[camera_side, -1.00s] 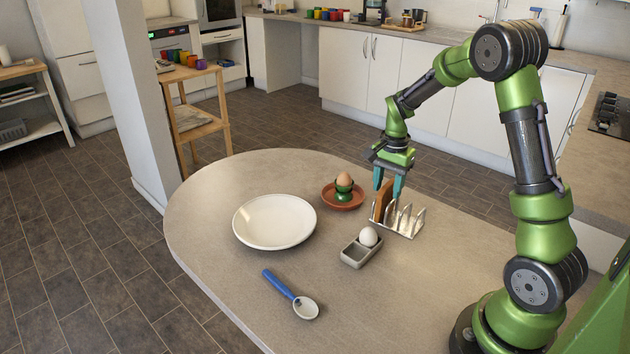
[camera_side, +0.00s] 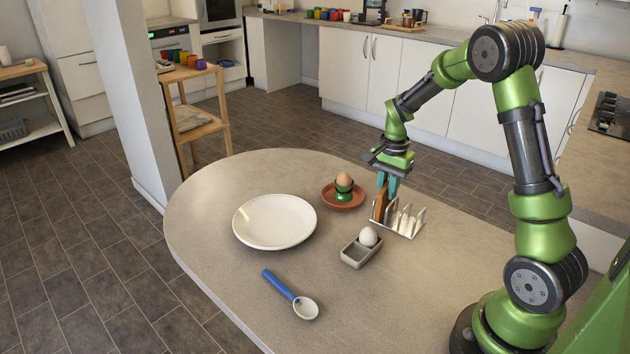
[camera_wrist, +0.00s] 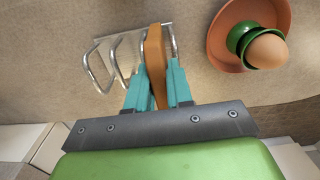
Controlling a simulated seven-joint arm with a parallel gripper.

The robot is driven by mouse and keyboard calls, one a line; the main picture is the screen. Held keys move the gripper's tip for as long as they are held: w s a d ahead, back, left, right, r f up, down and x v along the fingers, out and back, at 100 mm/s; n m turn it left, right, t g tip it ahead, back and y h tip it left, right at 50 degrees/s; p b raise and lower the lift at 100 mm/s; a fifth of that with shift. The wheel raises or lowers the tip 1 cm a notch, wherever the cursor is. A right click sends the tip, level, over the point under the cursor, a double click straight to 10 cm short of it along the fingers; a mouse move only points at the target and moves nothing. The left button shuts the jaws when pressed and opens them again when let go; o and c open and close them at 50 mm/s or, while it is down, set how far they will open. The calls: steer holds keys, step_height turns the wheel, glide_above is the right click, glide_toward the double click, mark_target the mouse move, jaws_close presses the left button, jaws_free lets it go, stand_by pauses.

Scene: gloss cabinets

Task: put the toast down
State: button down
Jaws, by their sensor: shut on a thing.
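The toast (camera_side: 380,205) is a brown slice standing upright in the left end of the metal toast rack (camera_side: 413,229). My gripper (camera_side: 387,187) is above the rack with its teal fingers closed on the toast's upper part. In the wrist view the toast (camera_wrist: 154,52) shows edge-on between the two fingers (camera_wrist: 156,88), with the wire loops of the rack (camera_wrist: 100,62) around and to the left of it. The toast's lower edge is hidden by the rack.
A white plate (camera_side: 274,221) lies left of the rack. A brown egg in a green cup (camera_side: 344,190) stands on a terracotta saucer (camera_side: 328,197). A blue-handled spoon (camera_side: 290,293) lies near the front. Bare tabletop surrounds them.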

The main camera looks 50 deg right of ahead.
step_height(320, 180, up, 10)
steer(key=shift+f, duration=0.15)
steer(key=shift+t, duration=0.3)
steer(key=shift+a+f, duration=0.15)
steer(key=shift+f, duration=0.1)
steer(key=w+a+f+n+t, duration=0.1)
steer(key=w+a+f+t, duration=0.2)
steer(key=a, duration=0.1)
steer(key=r+n+t+y, duration=0.1)
steer(key=n+y, duration=0.7)
steer(key=n, duration=0.2)
glide_above(292, 220)
steer(key=shift+y, duration=0.3)
steer(key=shift+f, duration=5)
